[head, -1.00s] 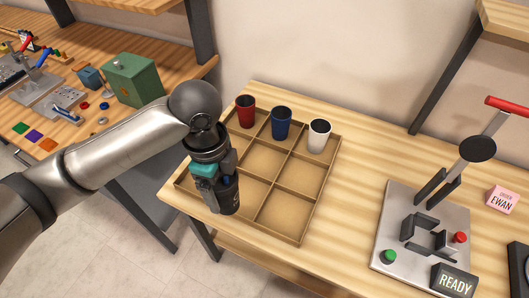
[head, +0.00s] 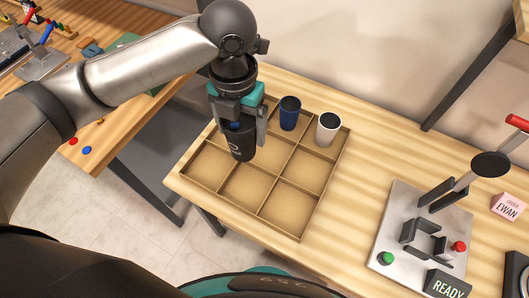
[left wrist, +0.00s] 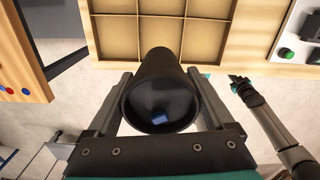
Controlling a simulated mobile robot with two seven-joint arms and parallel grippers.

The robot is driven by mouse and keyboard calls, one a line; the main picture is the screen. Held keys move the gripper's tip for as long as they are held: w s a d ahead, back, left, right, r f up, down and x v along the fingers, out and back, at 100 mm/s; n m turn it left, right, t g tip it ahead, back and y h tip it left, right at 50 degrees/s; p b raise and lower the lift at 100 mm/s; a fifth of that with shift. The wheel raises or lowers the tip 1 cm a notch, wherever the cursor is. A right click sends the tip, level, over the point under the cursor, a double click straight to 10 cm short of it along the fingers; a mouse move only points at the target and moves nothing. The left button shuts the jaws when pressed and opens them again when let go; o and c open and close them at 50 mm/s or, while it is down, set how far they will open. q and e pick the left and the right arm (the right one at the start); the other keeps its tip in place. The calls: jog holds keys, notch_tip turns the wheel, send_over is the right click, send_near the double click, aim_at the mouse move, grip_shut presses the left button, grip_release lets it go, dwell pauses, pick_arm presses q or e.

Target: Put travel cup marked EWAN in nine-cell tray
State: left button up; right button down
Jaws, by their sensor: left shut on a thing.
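A black travel cup (head: 241,143) is held between the fingers of my left gripper (head: 240,125), which is shut on it. In the head view it hangs over the left part of the nine-cell tray (head: 270,228); its height above the tray is hard to judge. A small pale mark on its side is too small to read. In the left wrist view the cup's open rim (left wrist: 160,108) faces me. A blue cup (head: 289,113) and a white cup (head: 327,128) stand in back-row cells. My right gripper (left wrist: 239,84) shows small in the left wrist view.
A metal fixture (head: 425,240) with a lever, a red button and a green button stands at the right. A READY display (head: 447,284) and a pink card reading EWAN (head: 508,206) are near it. The tray's middle and front cells look empty.

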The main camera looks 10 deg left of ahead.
aim_at(244, 151)
pick_arm(q)
notch_tip(244, 151, down, 20)
jog(key=b, duration=0.3)
jog(key=shift+r, duration=0.15)
jog(key=o, duration=0.4)
jog(key=shift+s, duration=0.1)
jog(key=shift+o, duration=0.9)
notch_tip(244, 151, up, 12)
jog(key=shift+r+p, duration=0.1)
jog(key=shift+p, duration=0.8)
